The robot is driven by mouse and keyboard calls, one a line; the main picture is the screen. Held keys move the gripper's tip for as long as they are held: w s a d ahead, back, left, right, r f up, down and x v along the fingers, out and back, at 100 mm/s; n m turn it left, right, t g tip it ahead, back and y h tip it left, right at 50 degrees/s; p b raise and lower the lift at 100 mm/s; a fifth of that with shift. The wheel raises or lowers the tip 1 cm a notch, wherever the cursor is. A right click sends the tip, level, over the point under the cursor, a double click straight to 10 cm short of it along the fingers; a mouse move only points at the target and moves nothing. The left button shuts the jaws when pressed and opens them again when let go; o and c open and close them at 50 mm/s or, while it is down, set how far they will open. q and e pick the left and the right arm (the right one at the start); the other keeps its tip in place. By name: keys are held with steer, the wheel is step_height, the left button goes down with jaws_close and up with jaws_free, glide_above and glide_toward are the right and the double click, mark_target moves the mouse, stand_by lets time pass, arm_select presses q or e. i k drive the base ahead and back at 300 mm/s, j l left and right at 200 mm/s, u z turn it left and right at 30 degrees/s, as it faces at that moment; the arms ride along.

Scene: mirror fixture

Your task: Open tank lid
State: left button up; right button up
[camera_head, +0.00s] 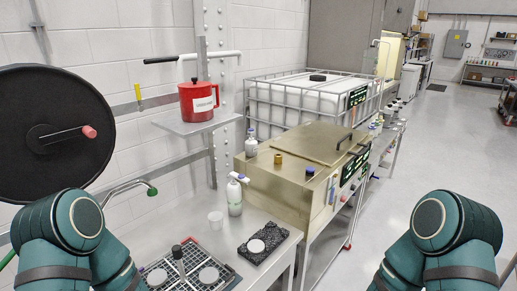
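A brass-coloured metal tank (268,188) stands on a bench right of centre in the head view. Its flat lid (300,139) lies level on top and looks shut. A dark handle (345,141) stands up at the lid's right side. Small bottles and caps stand on the tank's near and left top edges. My two teal arms show at the bottom left and bottom right, both well short of the tank. Neither gripper shows in the picture.
A white caged container (300,100) with a black cap stands behind the tank. A red jug (198,99) sits on a wall shelf. A white bottle (234,196), a black block (263,243) and a drain grid share the near bench. The floor on the right is clear.

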mark_target(325, 143)
steer(key=i+l+z, duration=0.1)
steer(key=z, duration=0.2)
steer(key=i+l+z, duration=0.1)
steer(key=z, duration=0.25)
steer(key=i+l+z, duration=0.25)
steer(key=i, duration=0.4)
steer(key=i+l+z, duration=0.1)
steer(key=i+z, duration=0.15)
steer(key=i, duration=0.35)
